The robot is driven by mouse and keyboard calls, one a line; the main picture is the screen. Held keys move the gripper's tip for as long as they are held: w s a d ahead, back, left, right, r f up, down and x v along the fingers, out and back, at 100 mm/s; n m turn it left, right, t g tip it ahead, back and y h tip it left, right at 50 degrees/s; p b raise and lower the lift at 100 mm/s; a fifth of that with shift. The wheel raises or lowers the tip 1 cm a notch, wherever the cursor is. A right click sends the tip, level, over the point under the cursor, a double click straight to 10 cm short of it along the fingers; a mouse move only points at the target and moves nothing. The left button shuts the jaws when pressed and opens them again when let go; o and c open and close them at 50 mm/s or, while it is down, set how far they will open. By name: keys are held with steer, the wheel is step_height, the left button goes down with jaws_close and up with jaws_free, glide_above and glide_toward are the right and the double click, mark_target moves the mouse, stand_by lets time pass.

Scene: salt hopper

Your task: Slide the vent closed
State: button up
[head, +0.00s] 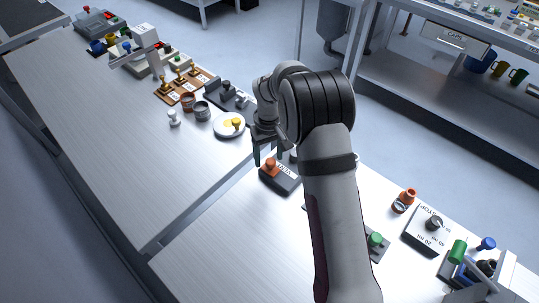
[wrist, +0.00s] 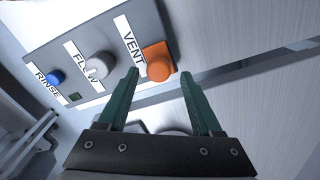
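The vent control is an orange knob (wrist: 158,62) beside a white VENT label (wrist: 133,40), at the right end of a grey panel (wrist: 95,22) in the wrist view. In the head view the orange knob (head: 271,166) sits on a dark panel, partly hidden by my arm. My gripper (wrist: 160,74) is open, with two dark green fingers apart. The knob shows between and just beyond the fingertips; I cannot tell whether they touch it. In the head view my gripper (head: 264,152) is just above the knob. The vent's slide position is not clear.
The panel also carries a white FLOW knob (wrist: 99,66) and a blue RINSE button (wrist: 56,77). A plate (head: 229,126) with a yellow item lies at upper left. A green-knobbed device (head: 376,240) and an orange-and-dark container (head: 404,200) are at right.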

mark_target(269, 160)
step_height(269, 160, up, 16)
stand_by(0.4)
steer(key=shift+f, duration=0.15)
steer(key=s+d+r+m+y, duration=0.1)
steer(key=s+d+r+m, duration=0.15)
steer(key=s, duration=0.75)
steer(key=s+d+r+m, duration=0.1)
steer(key=s+r+m, duration=0.15)
steer(key=s, duration=0.65)
steer(key=s+f+m, duration=0.2)
steer(key=s, duration=0.5)
steer(key=s+f+m, duration=0.2)
steer(key=s+f, duration=0.1)
steer(key=s, duration=0.4)
steer(key=shift+s+y, duration=0.3)
steer(key=shift+y, duration=0.1)
